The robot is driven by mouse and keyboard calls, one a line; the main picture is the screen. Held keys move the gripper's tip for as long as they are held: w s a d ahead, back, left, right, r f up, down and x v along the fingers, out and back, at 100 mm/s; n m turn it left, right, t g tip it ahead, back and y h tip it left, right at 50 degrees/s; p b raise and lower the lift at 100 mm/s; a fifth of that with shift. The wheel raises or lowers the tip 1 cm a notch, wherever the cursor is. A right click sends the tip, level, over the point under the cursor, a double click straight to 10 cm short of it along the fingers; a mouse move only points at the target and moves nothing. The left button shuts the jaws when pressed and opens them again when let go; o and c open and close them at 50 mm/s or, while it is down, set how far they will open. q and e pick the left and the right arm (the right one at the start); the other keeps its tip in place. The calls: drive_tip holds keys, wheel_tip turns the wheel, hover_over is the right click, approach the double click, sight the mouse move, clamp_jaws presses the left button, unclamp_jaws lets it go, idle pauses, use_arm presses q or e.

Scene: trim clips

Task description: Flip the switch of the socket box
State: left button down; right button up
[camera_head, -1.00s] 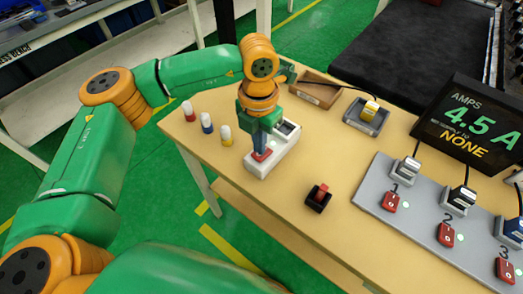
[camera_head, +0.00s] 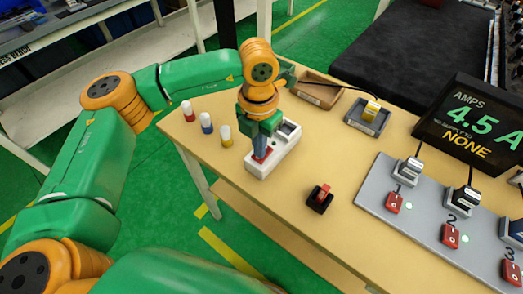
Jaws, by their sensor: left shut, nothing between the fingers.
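The white socket box (camera_head: 287,153) lies on the tan table near its left edge. Its red switch (camera_head: 262,154) is at the near end, and a dark socket recess (camera_head: 288,128) is at the far end. My left gripper (camera_head: 261,152) points down with its shut fingertips at the red switch, partly hiding it. The fingers appear to touch the switch, and nothing is between them. Which way the switch is tipped is hard to tell. My right gripper is not in view.
Red, blue and yellow white-topped pegs (camera_head: 207,123) stand left of the box. A small black block with a red rocker (camera_head: 320,197) stands to the right. A grey panel (camera_head: 421,216) holds numbered plugs and red switches. A display (camera_head: 470,122) reads 4.5 A and NONE.

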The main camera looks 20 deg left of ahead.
use_arm(q)
wheel_tip(320, 180, up, 7)
drive_tip(key=p, duration=0.4)
drive_tip(key=shift+w, duration=0.1)
drive_tip(key=shift+f, duration=0.15)
